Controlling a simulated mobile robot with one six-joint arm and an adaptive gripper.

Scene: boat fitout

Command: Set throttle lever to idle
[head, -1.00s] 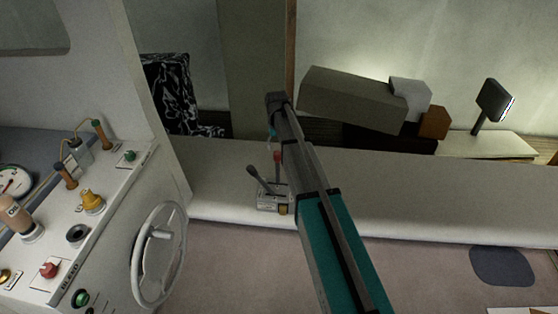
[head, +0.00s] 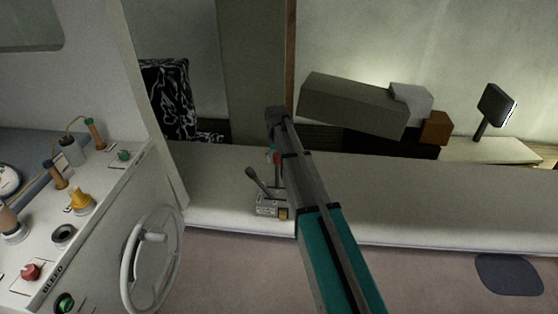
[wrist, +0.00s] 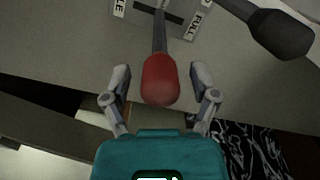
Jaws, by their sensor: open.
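The throttle unit (head: 268,207) is a small pale box with two levers on the light ledge, left of my arm in the head view. One lever has a dark knob (head: 251,173); it shows in the wrist view (wrist: 282,34) at the upper right. The other lever has a red knob (head: 274,157), partly hidden by my arm. In the wrist view the red knob (wrist: 160,80) sits between the fingers of my open gripper (wrist: 160,82), with a gap on both sides. Its shaft meets a slot between labels ending "LE" (wrist: 119,6) and "FULL" (wrist: 196,24).
A white console (head: 110,220) with a handwheel (head: 152,260), buttons and knobs stands at the left. Grey blocks (head: 350,103) and a small dark screen (head: 496,108) are behind the ledge. The ledge (head: 420,195) is clear to the right.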

